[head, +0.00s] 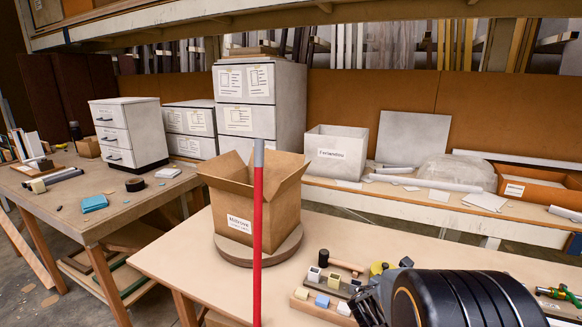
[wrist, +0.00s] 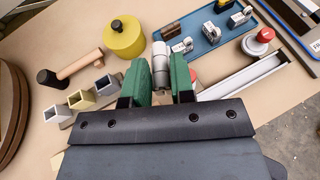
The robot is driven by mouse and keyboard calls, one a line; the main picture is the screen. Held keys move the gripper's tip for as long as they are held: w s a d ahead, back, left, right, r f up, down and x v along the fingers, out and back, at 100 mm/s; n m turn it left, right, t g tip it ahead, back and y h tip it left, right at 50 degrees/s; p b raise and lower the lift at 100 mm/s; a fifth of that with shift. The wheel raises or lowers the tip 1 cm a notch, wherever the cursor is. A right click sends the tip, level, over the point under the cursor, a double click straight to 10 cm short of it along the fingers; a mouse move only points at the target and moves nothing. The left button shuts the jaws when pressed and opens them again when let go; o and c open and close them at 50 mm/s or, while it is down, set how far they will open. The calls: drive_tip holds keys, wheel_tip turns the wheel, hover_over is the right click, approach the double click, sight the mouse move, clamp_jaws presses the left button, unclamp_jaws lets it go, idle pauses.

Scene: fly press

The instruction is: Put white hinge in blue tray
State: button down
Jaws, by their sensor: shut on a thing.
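My gripper (wrist: 164,80) has green finger pads closed on a pale, whitish-grey barrel-shaped piece that looks like the white hinge (wrist: 160,62). The pads hide its lower part. The blue tray (wrist: 207,40) lies just beyond the fingertips, up and to the right in the wrist view. Several small metal hinge-like pieces and a brown block (wrist: 172,30) are in it. The held piece shows beside the tray's near left edge; its height above the table is unclear. In the head view my dark arm covers the lower right, and the tray cannot be made out.
A yellow round knobbed piece (wrist: 124,38) and a mallet (wrist: 72,70) lie left of my gripper. A holder with several square blocks (wrist: 80,99) is near. A red-topped piece (wrist: 262,40) and a pale rail (wrist: 240,77) are right. A cardboard box (head: 238,205) stands on a round turntable.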

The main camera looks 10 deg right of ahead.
drive_tip(key=w+a+n+t+y+p, duration=0.1)
drive_tip(key=w+a+n+t+y, duration=0.2)
drive_tip(key=a, duration=0.8)
drive_tip(key=w+a+n+t+y+p, duration=0.1)
drive_tip(key=w+a+n+y, duration=0.3)
drive_tip(key=a, duration=0.7)
drive_tip(key=shift+w+a+n+t, duration=0.4)
drive_tip(key=shift+w+n+t, duration=0.3)
drive_tip(key=shift+w+t, duration=0.15)
